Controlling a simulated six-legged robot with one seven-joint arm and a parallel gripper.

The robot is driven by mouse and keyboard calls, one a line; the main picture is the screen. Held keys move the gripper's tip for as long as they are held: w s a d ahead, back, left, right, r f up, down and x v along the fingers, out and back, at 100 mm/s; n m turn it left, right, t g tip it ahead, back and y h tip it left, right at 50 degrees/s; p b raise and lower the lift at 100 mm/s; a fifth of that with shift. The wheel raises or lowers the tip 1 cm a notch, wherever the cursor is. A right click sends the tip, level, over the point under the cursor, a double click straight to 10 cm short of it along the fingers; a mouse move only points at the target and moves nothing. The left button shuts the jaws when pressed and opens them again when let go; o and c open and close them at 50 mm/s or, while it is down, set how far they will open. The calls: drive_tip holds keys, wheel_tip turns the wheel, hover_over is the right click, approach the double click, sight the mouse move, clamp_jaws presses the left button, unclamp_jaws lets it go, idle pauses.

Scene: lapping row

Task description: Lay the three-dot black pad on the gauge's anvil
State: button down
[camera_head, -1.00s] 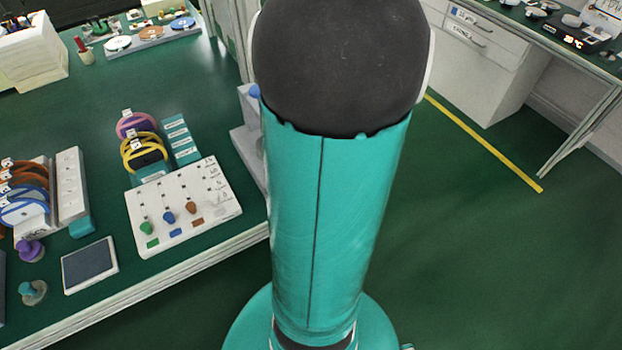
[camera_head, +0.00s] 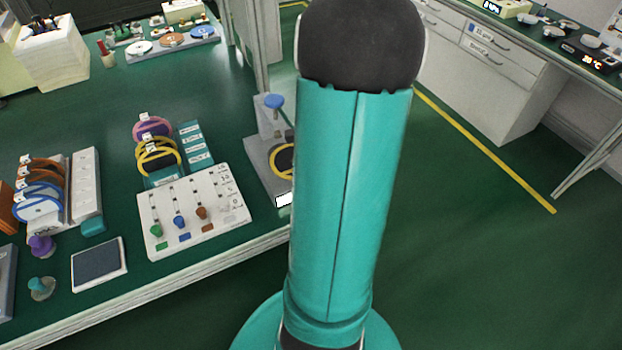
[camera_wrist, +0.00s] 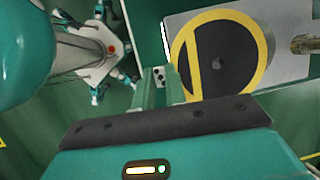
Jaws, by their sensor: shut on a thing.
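My gripper (camera_wrist: 160,88) is shut on the small pale tag (camera_wrist: 158,76) of a black pad, and the tag shows a few dark dots, apparently three. The pad (camera_wrist: 222,58) is a black disc with a yellow rim and a yellow bar across it. In the wrist view it lies over the gauge's grey base (camera_wrist: 289,68); I cannot tell whether it touches the anvil, which is hidden. In the head view the pad (camera_head: 281,160) shows partly beside my arm, over the gauge (camera_head: 257,157) with its blue knob (camera_head: 274,101). My arm hides the gripper there.
Left of the gauge stand a white panel with coloured knobs (camera_head: 194,208) and a rack (camera_head: 166,176) of yellow and purple rimmed pads. A dark-topped tray (camera_head: 98,262) and another pad rack (camera_head: 86,190) are farther left. Bare bench (camera_head: 98,115) lies behind.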

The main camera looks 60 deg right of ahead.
drive_tip(key=shift+w+d+f, duration=0.1)
drive_tip(key=shift+w+d, duration=0.4)
drive_tip(key=shift+w, duration=0.35)
drive_tip(key=shift+w+d, duration=0.5)
drive_tip(key=shift+w, duration=0.4)
drive_tip(key=shift+w+d+f, duration=0.1)
drive_tip(key=shift+w+d, duration=0.4)
drive_tip(key=shift+w, duration=0.35)
drive_tip(key=shift+f, duration=0.45)
drive_tip(key=c, duration=1.4)
unclamp_jaws()
drive_tip(key=shift+o, duration=0.2)
drive_tip(key=v, duration=1.4)
